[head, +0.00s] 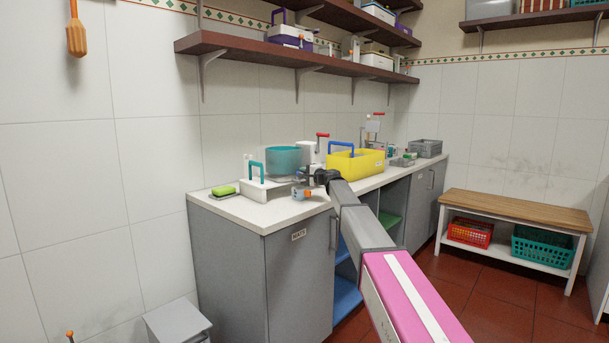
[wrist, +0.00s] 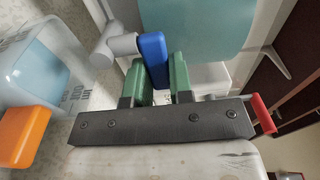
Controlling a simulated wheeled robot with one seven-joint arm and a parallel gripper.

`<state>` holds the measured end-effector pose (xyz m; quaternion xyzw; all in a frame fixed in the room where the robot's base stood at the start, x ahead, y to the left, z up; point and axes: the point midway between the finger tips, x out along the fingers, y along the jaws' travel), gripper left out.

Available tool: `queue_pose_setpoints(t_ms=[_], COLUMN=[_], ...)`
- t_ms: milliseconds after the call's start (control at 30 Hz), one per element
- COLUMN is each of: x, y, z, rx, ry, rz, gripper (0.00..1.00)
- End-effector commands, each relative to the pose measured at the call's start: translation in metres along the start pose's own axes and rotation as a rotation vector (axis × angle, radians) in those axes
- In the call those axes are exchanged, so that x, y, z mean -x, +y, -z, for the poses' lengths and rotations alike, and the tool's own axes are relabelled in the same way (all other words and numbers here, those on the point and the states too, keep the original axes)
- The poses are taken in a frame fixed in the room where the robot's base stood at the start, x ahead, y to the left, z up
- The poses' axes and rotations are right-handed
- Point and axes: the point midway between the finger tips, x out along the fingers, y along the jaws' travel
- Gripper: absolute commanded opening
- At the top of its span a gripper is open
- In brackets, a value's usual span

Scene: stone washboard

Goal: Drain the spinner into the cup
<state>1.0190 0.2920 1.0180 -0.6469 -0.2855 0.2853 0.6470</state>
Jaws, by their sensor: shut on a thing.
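The spinner is a teal tub (head: 284,160) on a white base at the back of the worktop; its teal side fills the top of the wrist view (wrist: 205,30). A grey tap (wrist: 118,46) with a blue lever (wrist: 152,58) sits at its side. My gripper (wrist: 160,72) has its two green fingers shut around the blue lever; in the head view its end (head: 312,177) is small and partly hidden by my arm. The cup (wrist: 45,75) is clear with an orange handle (wrist: 22,135) and shows light blue inside. In the head view the orange handle (head: 303,195) is near the worktop's front edge.
A yellow basket (head: 356,165) with a blue handle stands to the right. A white carrier (head: 266,189) with a teal handle and a green sponge (head: 224,190) are at the left. A red handle (head: 322,135) stands behind. Shelves (head: 300,55) hang above.

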Motion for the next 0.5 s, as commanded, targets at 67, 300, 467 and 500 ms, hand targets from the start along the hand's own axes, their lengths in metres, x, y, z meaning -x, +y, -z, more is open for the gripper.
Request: queue_pose_setpoints(t_ms=[67,300,467,500], x=[-0.0003,-0.0002,-0.0002,-0.0002], y=[0.0005,0.0005,0.0003,0.0003], z=[-0.0002,-0.0003,-0.0003,-0.0002], rx=[0.001,0.001,0.000,0.000], ry=[-0.003,-0.002,-0.001,-0.001], rz=[-0.001,-0.001,0.000,0.000], gripper=[0.00,0.44,0.47,0.47])
